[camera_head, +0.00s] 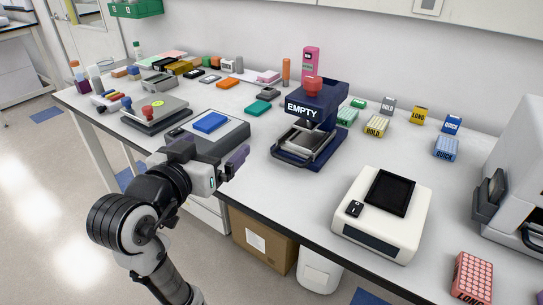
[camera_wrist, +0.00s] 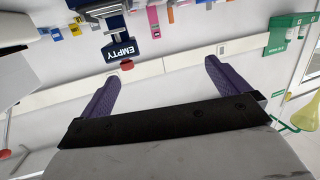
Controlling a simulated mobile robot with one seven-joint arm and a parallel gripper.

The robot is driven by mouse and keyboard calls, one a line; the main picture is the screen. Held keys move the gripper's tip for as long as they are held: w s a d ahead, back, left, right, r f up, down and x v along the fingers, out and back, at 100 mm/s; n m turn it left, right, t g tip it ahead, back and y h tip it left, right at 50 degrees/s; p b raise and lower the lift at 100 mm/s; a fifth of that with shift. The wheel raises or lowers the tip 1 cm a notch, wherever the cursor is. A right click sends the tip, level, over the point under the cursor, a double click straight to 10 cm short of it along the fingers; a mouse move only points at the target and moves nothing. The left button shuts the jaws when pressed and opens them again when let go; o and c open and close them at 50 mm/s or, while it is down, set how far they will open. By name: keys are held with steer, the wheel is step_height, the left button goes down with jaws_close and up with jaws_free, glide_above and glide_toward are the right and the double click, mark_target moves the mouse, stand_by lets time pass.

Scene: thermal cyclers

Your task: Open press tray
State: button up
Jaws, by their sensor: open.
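The press (camera_head: 325,98) is dark blue with an "EMPTY" label and a red knob on top. It stands at the middle of the bench. Its tray (camera_head: 283,158) is low at the front, with a dark bar along its front edge; I cannot tell how far out it is. My gripper (camera_head: 218,150) is open and empty, left of the press and apart from it, near the bench's front edge. In the wrist view, both purple fingers of my gripper (camera_wrist: 160,72) are spread. The press (camera_wrist: 118,50) shows beyond them near the top, with its tray not clearly visible.
A grey device with a blue block (camera_head: 210,122) stands behind my gripper. A white device with a black screen (camera_head: 385,210) is right of the press. Coloured boxes (camera_head: 376,126) line the back right. Bench (camera_head: 265,195) is clear just before the press.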

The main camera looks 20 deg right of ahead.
mark_target(287, 159)
steer(key=s+d+f+m+g+p, duration=0.1)
steer(key=d, duration=0.1)
steer(key=d+f+m+g+p, duration=0.1)
steer(key=d+f+g, duration=0.1)
steer(key=s+d+f+m+g+p, duration=0.1)
steer(key=d+g, duration=0.1)
steer(key=shift+s+d+f+h, duration=0.2)
steer(key=shift+s+d+h, duration=0.1)
steer(key=shift+h, duration=0.1)
steer(key=p, duration=0.2)
steer(key=shift+w+d+f+p, duration=0.25)
steer(key=shift+d+f+p, duration=0.05)
steer(key=shift+d, duration=0.1)
steer(key=x, duration=1.1)
steer(key=shift+w+a+f, duration=0.1)
steer(key=shift+w+f, duration=0.05)
steer(key=shift+f, duration=0.05)
steer(key=c, duration=1.3)
